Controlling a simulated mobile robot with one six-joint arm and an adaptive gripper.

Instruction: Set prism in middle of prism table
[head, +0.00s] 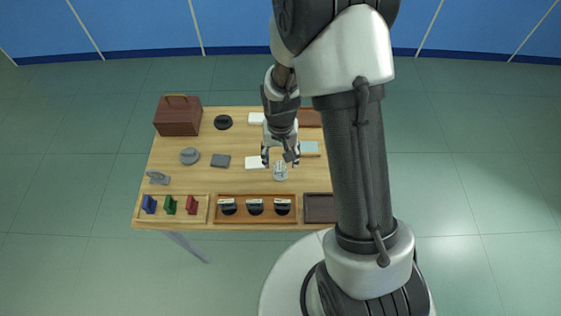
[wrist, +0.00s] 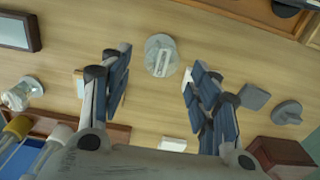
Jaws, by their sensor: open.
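My gripper (head: 281,158) is open, with nothing between its fingers, above the middle of the wooden table. In the wrist view the spread fingers (wrist: 155,90) stand either side of a small round pale disc (wrist: 160,52), which looks like the prism table. A small pale upright piece, possibly the prism, shows on the disc near its middle; I cannot tell its exact shape. In the head view the disc (head: 281,173) is just in front of the fingertips. A clear, round-looking glass piece (wrist: 21,94) stands at the left in the wrist view.
A brown box (head: 178,116), a black round piece (head: 223,122), a grey disc (head: 190,156) and a dark block (head: 220,161) stand on the left. Trays line the front edge, one with three black-and-white pieces (head: 255,207). My arm hides the table's right side.

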